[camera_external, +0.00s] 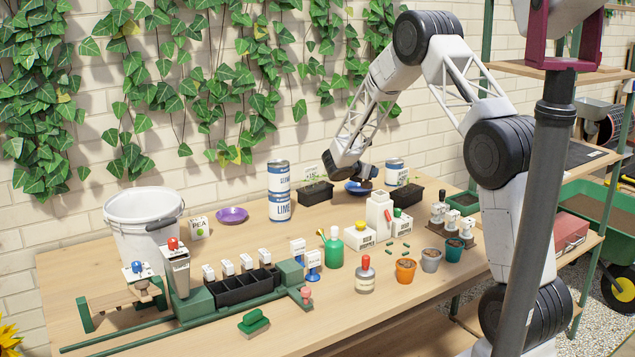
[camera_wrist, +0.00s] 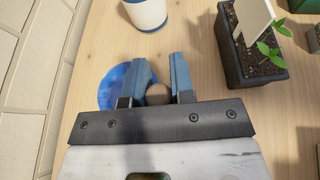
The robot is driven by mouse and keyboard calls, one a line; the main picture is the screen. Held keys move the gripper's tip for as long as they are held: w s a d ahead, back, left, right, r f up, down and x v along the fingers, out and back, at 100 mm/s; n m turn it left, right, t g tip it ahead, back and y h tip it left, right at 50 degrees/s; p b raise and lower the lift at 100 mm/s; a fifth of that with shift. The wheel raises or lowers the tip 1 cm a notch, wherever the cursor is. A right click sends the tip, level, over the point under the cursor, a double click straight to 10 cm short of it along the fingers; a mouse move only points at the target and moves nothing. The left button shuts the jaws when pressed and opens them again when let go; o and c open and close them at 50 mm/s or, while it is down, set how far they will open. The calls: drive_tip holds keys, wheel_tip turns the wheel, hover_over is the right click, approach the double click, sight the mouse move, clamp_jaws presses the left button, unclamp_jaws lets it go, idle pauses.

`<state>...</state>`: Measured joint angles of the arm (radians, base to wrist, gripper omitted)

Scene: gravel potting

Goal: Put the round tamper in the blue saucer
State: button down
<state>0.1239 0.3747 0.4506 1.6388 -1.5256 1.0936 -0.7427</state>
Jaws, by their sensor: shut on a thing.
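My gripper (camera_wrist: 161,80) is shut on the round tamper (camera_wrist: 158,95), whose rounded brown top shows between the two blue fingers in the wrist view. Its lower part is hidden by the fingers and gripper body. The blue saucer (camera_wrist: 114,82) lies on the table just left of and partly behind the left finger in that view. In the external view my gripper (camera_external: 366,174) is low at the back of the table, right by the blue saucer (camera_external: 352,187). I cannot tell whether the tamper touches the saucer.
A seedling tray (camera_external: 316,193) stands left of the saucer and another planter (camera_external: 405,194) stands right of it. A white and blue can (camera_external: 395,172) is behind. Stacked cans (camera_external: 279,190) and a purple saucer (camera_external: 232,215) stand further left. The brick wall is close behind.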

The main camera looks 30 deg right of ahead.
drive_tip(key=shift+w+d+f, duration=0.1)
drive_tip(key=shift+w+d, duration=0.25)
drive_tip(key=shift+w, duration=0.9)
drive_tip(key=shift+w+d+f, duration=0.15)
drive_tip(key=shift+w+d, duration=0.25)
drive_tip(key=shift+w, duration=0.8)
drive_tip(key=shift+w+d+f, duration=0.1)
drive_tip(key=shift+w+d, duration=0.25)
drive_tip(key=shift+w, duration=0.9)
drive_tip(key=shift+f, duration=0.1)
drive_tip(key=shift+f, duration=1.65)
drive_tip(key=shift+f, duration=0.15)
drive_tip(key=c, duration=1)
unclamp_jaws()
drive_tip(key=shift+a+r, duration=0.15)
drive_tip(key=shift+r, duration=0.05)
drive_tip(key=v, duration=1.1)
drive_tip(key=shift+s+a, duration=0.15)
drive_tip(key=shift+a, duration=0.2)
